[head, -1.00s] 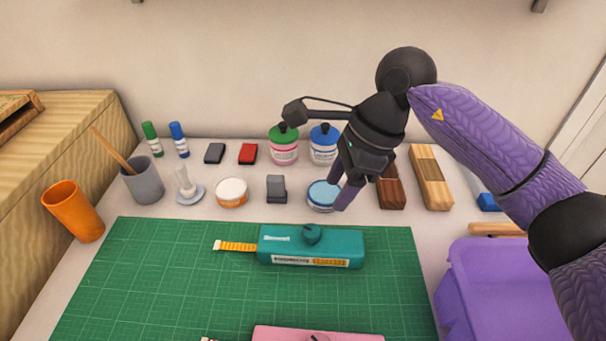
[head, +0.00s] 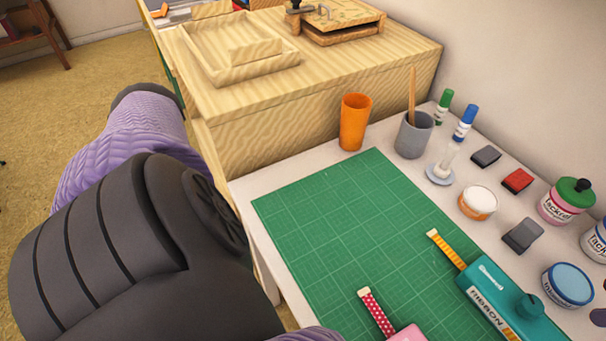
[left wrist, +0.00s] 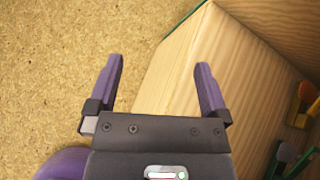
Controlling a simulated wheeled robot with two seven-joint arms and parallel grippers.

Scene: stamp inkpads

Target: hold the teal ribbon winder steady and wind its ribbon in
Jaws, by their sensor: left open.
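The teal ribbon winder (head: 482,283) lies on the green cutting mat at the lower right of the head view, its right end cut off by the frame. It has a dark teal knob (head: 529,306) on top, and its yellow ribbon (head: 447,249) sticks out over the mat. My left gripper (left wrist: 160,65) is open and empty in the left wrist view, above the tan floor beside a wooden cabinet, away from the winder.
A pink winder (head: 408,333) with a dotted ribbon lies nearer on the green mat (head: 330,225). An orange cup (head: 354,122), grey pot (head: 413,135), inkpads and jars line the back. The wooden cabinet (head: 290,120) borders the table's left; the mat's left part is clear.

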